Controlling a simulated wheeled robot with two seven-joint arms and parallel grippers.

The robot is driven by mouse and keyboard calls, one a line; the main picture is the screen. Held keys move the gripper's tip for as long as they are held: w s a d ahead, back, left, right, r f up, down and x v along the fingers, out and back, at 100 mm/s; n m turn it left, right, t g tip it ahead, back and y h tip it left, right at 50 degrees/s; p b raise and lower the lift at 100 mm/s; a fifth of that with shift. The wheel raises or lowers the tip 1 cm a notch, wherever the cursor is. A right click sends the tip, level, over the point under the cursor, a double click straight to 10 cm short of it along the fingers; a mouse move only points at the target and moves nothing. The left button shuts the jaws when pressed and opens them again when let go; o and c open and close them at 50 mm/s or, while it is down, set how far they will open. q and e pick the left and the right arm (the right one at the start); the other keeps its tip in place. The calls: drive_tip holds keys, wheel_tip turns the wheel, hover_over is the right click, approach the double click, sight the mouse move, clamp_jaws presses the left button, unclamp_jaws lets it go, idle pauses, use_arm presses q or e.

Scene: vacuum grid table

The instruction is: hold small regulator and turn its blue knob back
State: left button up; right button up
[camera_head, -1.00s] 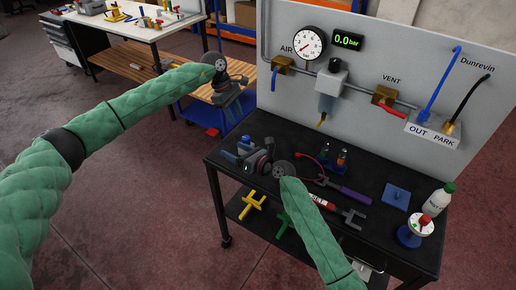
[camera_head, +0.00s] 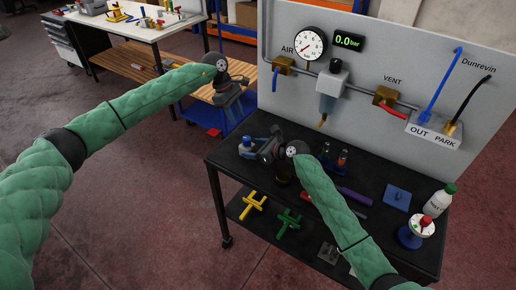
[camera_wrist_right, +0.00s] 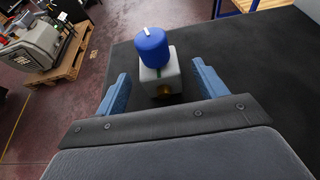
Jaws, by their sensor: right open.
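The small regulator is a grey block (camera_wrist_right: 160,80) with a blue knob (camera_wrist_right: 152,48) on top and a brass port low on its near side. It stands upright on the black table, and its blue knob also shows in the head view (camera_head: 247,141). My right gripper (camera_wrist_right: 160,71) is open, with one blue finger on each side of the regulator's body and visible gaps on both sides. My left gripper (camera_head: 231,110) hangs left of the black table, away from the regulator; its fingers are too small to read.
The black table (camera_head: 222,162) stands before a grey panel (camera_head: 400,50) with a gauge and fittings. Tools lie partly under my right arm.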

sight(244, 147)
drive_tip(key=shift+x, duration=2.8)
